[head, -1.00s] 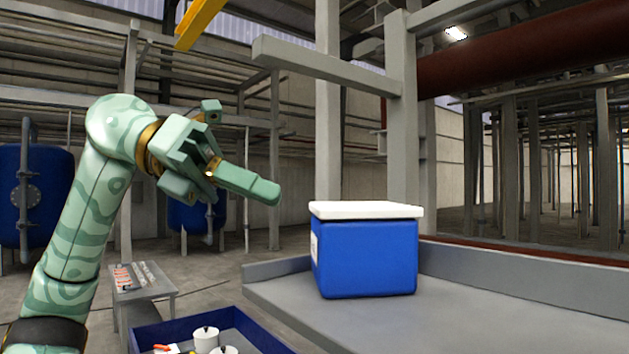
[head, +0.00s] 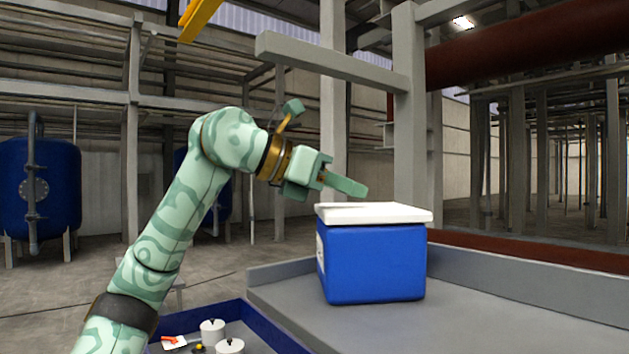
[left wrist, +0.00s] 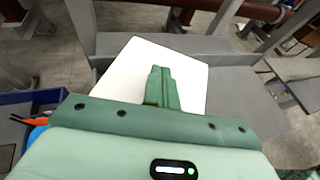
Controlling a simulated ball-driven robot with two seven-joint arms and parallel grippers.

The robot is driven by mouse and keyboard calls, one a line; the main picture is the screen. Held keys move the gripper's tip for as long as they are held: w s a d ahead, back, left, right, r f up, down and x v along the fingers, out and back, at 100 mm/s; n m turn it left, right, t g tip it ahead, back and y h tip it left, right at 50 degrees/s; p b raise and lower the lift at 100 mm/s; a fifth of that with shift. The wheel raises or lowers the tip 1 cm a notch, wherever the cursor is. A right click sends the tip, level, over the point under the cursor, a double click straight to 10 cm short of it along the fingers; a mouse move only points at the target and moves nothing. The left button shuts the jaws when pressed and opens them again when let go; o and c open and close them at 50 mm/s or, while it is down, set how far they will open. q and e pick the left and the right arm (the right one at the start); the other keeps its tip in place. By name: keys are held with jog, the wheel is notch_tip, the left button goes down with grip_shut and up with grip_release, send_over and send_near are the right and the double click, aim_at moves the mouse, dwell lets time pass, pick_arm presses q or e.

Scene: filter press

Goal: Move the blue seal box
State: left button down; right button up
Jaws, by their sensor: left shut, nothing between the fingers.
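The blue seal box (head: 372,264) has a white lid (head: 374,213) and stands upright on a grey bench top. My left gripper (head: 362,190) is shut and empty, just above the lid's far left part in the head view. In the left wrist view the shut fingers (left wrist: 160,75) lie in front of the white lid (left wrist: 135,62), which hides the box's blue sides. Whether the fingers touch the lid is unclear, but a gap seems to show. My right gripper is not in view.
The grey bench top (head: 480,320) has free room right of the box and a raised edge (head: 520,278) behind. A blue tray (head: 265,335) with white pots (head: 212,330) lies at the lower left. A grey beam (head: 330,62) hangs above.

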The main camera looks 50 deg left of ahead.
aim_at(343, 208)
pick_arm(q)
jog(key=shift+w+f+b, duration=0.2)
jog(key=shift+f+b, duration=0.15)
jog(key=shift+f, duration=0.55)
jog(key=shift+d, duration=0.1)
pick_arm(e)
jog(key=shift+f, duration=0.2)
pick_arm(q)
jog(key=shift+f, duration=0.15)
jog(key=s, duration=0.2)
jog(key=s+a, duration=0.1)
jog(key=s, duration=0.1)
jog(key=shift+a, duration=0.1)
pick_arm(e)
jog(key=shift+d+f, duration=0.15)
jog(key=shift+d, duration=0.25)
